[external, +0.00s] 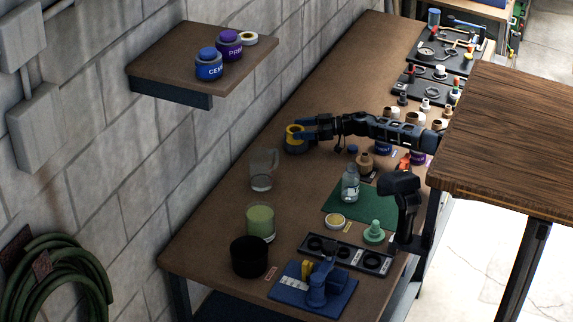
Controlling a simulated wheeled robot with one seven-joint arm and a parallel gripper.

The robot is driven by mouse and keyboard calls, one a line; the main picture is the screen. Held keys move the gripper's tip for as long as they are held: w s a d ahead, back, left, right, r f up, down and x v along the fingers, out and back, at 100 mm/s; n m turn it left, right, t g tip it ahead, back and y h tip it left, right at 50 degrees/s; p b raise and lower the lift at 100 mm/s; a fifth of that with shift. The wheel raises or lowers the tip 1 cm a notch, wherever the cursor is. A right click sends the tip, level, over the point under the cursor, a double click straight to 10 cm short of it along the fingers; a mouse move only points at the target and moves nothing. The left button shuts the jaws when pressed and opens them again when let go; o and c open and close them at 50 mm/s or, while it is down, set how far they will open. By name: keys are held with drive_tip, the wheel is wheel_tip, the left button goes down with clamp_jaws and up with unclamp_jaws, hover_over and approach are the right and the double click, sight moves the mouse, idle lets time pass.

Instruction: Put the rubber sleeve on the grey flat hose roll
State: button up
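My arm reaches in from the right over the workbench, and my gripper (309,128) is at the left, near the wall. Its dark blue fingers are at a small round yellow and dark blue thing (295,146). I cannot tell whether they grip it or only lie around or over it. I cannot surely pick out the rubber sleeve or the grey flat hose roll at this size. A black, open-topped cylinder (249,259) stands at the front left of the bench. A pale ring-shaped roll (248,40) lies on the wall shelf.
A clear jug (263,169) and a green-filled glass (260,222) stand along the bench's left side. A bottle (350,184) stands on a green mat (339,209). A blue clamp (322,284) is in front. Several fittings crowd the right. The shelf (175,63) overhangs the back left.

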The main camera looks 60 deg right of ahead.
drive_tip(key=o, duration=0.3)
drive_tip(key=shift+o, duration=0.2)
drive_tip(key=v, duration=1.2)
